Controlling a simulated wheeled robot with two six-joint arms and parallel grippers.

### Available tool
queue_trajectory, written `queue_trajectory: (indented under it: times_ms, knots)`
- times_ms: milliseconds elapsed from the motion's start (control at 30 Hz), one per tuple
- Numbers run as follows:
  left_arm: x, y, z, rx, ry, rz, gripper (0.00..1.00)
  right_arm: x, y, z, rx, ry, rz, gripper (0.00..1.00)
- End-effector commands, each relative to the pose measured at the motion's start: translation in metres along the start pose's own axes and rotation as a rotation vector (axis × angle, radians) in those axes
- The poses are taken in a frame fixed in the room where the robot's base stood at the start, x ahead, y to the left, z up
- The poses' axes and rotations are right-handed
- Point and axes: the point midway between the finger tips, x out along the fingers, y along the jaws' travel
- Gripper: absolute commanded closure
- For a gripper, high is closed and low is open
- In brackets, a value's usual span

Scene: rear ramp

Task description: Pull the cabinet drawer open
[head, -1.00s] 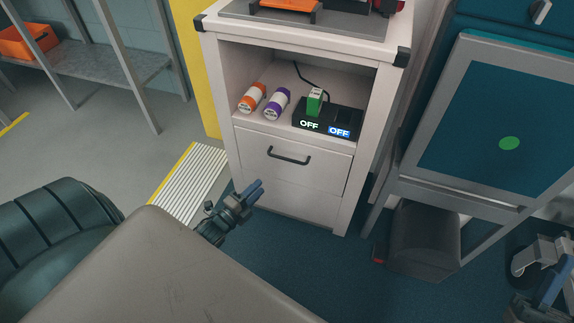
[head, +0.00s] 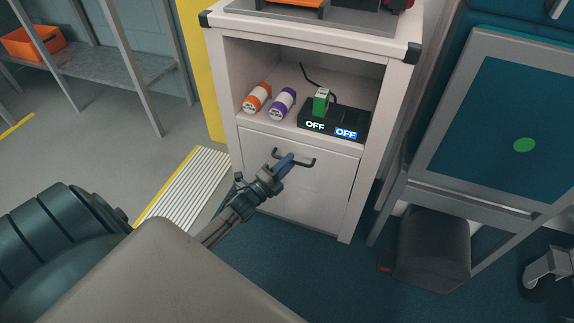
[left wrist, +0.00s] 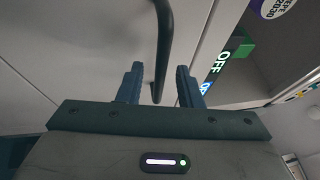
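The white cabinet (head: 232,90) stands in the middle of the head view. Its drawer front (head: 325,186) looks closed, below the open shelf. A dark bar handle (head: 306,163) is on the drawer front. My left gripper (head: 284,164) is at the handle and covers part of it and of the drawer front. In the left wrist view, the two fingers (left wrist: 160,84) stand apart. The handle (left wrist: 164,45) runs lengthwise into the gap between them, with visible space on both sides. Contact with the handle cannot be made out. My right gripper is not in view.
On the shelf are an orange can (head: 257,98), a purple can (head: 282,103) and a black switch box (head: 333,122) with a green piece. A dark bin (head: 433,248) stands at the right. A ribbed ramp (head: 182,187) lies left of the cabinet.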

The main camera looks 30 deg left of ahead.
Motion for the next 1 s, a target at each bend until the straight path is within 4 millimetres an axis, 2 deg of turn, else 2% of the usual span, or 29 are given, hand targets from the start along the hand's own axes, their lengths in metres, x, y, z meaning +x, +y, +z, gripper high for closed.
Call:
queue_trajectory:
  times_ms: [267, 433, 467, 767, 1000]
  knots:
    - [0.002, 0.000, 0.000, 0.000, 0.000, 0.001, 0.68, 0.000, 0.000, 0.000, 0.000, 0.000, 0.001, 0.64]
    - [0.002, 0.000, 0.000, 0.000, 0.000, 0.001, 0.97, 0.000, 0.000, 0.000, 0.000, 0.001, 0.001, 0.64]
    - [0.002, 0.000, 0.000, 0.000, 0.000, 0.001, 1.00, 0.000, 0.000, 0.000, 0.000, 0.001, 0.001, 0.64]
    - [0.000, 0.000, -0.001, 0.000, 0.000, 0.002, 1.00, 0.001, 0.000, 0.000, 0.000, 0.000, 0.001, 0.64]
    - [-0.013, -0.004, -0.006, -0.001, 0.000, 0.004, 1.00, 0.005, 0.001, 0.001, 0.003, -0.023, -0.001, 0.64]
